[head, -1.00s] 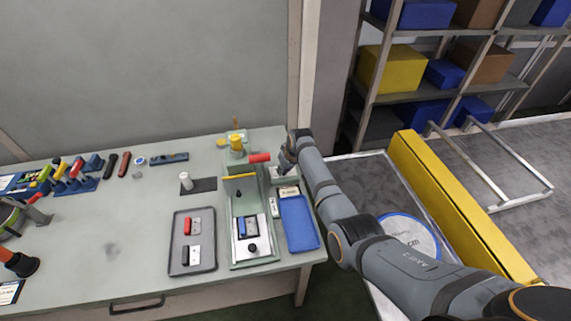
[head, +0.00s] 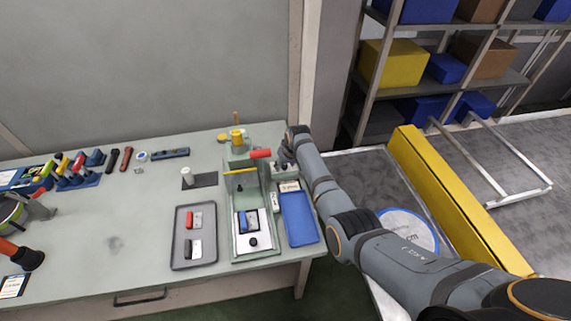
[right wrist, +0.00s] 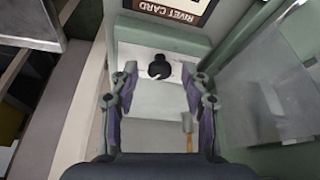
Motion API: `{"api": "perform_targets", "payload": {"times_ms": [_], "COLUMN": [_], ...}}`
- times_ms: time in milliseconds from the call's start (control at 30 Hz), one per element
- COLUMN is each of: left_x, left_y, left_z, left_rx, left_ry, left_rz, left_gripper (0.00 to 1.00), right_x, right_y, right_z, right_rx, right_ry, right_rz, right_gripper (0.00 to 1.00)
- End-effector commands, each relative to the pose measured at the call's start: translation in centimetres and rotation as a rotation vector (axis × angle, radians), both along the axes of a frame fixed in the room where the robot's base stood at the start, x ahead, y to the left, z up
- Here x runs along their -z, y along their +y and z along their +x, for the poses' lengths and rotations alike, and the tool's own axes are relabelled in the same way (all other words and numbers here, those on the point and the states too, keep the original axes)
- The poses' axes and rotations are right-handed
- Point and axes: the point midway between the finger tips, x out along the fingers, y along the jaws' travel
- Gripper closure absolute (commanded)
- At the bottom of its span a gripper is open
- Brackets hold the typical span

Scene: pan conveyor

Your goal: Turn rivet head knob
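A small black knob (right wrist: 159,67) sits on a pale plate in the right wrist view, below the rivet card (right wrist: 172,8). My right gripper (right wrist: 157,78) is open, with its fingers apart on either side of the knob and nothing between them that is clearly gripped. In the head view my right gripper (head: 283,168) is at the right side of the green riveting fixture (head: 236,202), just behind the card (head: 289,187). The gripper hides the knob there.
The fixture has a red handle (head: 260,153) and a yellow bar (head: 240,172) close to my right gripper. A blue tray (head: 299,218) lies in front of it. A grey tray (head: 181,254) with red and black parts lies to the left. The left-middle tabletop is clear.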

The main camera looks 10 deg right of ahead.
Motion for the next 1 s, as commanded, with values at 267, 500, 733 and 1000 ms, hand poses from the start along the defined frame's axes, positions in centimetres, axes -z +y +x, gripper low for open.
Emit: {"api": "perform_targets", "payload": {"times_ms": [267, 500, 733, 1000], "left_x": [0.0, 0.0, 0.0, 0.0], "left_y": [0.1, 0.0, 0.0, 0.0], "left_z": [-0.1, -0.1, 0.0, 0.0], "left_rx": [0.000, 0.000, 0.000, 0.000], "left_ry": [0.001, 0.001, 0.000, 0.000], "left_rz": [0.001, 0.000, 0.000, 0.000], "left_gripper": [0.60, 0.60, 0.60, 0.60], "right_x": [-0.2, -2.8, -7.9, -10.9], "right_y": [0.0, -0.3, -0.8, -1.1], "right_z": [0.0, -1.1, -3.0, -4.4], "right_rx": [-0.001, 0.000, -0.001, -0.001], "right_ry": [-0.002, -0.004, -0.004, -0.001], "right_rz": [-0.001, 0.000, 0.000, 0.000], "right_gripper": [0.52, 0.52, 0.52, 0.52]}}
